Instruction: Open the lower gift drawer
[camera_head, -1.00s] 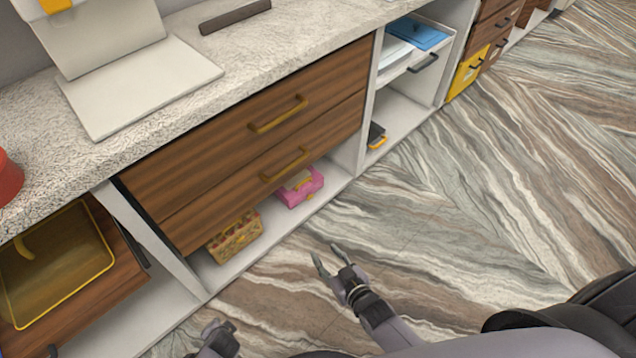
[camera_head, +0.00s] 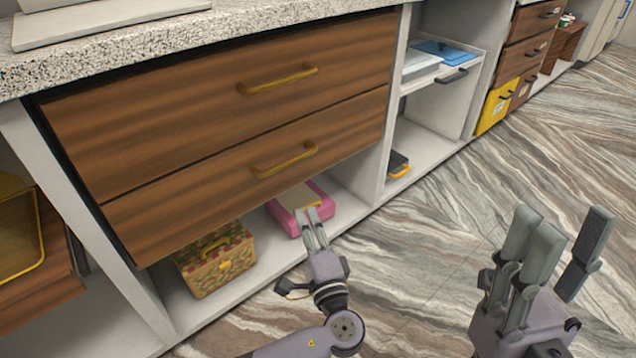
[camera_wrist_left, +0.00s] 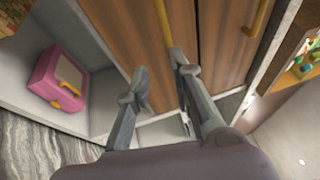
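The lower drawer (camera_head: 215,185) has a dark wood front and is shut. Its brass bar handle (camera_head: 285,162) also shows in the left wrist view (camera_wrist_left: 163,22). The upper drawer (camera_head: 220,100) above it is shut too, with a matching handle (camera_head: 278,80). My left gripper (camera_head: 314,214) is in front of the cabinet, just below and to the right of the lower handle, apart from it. In the left wrist view its fingers (camera_wrist_left: 158,66) are open and empty, pointing towards that handle. My right gripper (camera_head: 555,232) is open and empty over the floor at the right.
A pink case (camera_head: 283,217) and a patterned basket-like box (camera_head: 215,262) stand on the bottom shelf (camera_head: 253,283) under the drawers. A white divider (camera_head: 389,120) stands right of the drawers. The marbled floor (camera_head: 430,235) in front is clear.

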